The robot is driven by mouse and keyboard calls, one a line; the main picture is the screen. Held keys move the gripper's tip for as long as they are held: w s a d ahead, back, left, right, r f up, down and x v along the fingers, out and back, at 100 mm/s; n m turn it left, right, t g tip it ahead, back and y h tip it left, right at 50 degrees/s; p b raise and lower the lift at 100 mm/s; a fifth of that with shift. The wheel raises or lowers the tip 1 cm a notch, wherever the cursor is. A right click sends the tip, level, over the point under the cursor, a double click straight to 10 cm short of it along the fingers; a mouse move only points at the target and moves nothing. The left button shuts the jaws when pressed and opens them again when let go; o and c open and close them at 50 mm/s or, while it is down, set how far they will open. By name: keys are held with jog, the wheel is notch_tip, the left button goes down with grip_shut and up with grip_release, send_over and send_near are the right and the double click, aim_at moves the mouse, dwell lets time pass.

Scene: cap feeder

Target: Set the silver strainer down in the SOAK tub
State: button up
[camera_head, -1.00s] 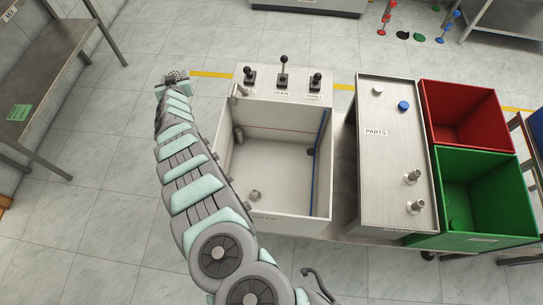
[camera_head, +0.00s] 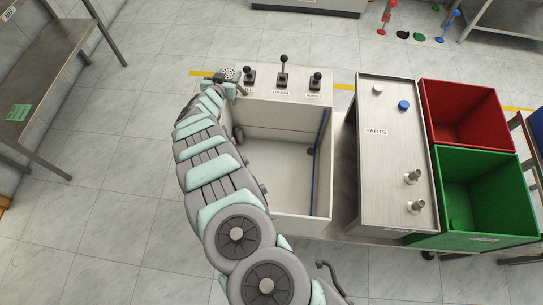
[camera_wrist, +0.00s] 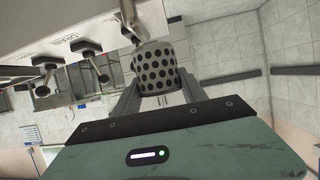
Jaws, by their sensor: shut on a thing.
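My gripper (camera_wrist: 160,95) is shut on the silver strainer (camera_wrist: 157,68), a short cylinder with dark round holes, seen between the fingers in the wrist view. In the head view the strainer (camera_head: 229,73) is at the tub's far left corner, beside the lever panel. My arm hides most of the gripper there. The SOAK tub (camera_head: 284,170) is a deep pale basin at the middle. My arm covers its left wall and its front label. I cannot tell how far the strainer is above the rim.
Several black levers (camera_head: 283,72) stand on the panel behind the tub, close to the strainer. A metal PARTS tray (camera_head: 385,160) with caps and fittings is to the right. Red (camera_head: 465,112) and green (camera_head: 480,190) bins stand beyond it.

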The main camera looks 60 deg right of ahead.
jog(key=s+f+m+g+b, duration=0.2)
jog(key=s+f+m+g, duration=0.15)
jog(key=s, duration=0.75)
jog(key=s+f+m+g+b, duration=0.2)
jog(key=s+f+m+g, duration=0.15)
jog(key=s, duration=0.85)
jog(key=s+f+m+g+b, duration=0.25)
jog(key=s+f+g, duration=0.2)
jog(key=s, duration=0.65)
notch_tip(320, 180, down, 19)
jog(key=b, duration=1)
jog(key=shift+a+r+m+y+b, duration=0.2)
jog(key=shift+a+m+y+b, duration=0.1)
jog(key=shift+a+m, duration=0.15)
jog(key=shift+d+f, duration=0.1)
jog(key=shift+s+f, duration=0.1)
jog(key=shift+f, duration=0.45)
jog(key=o, duration=1.5)
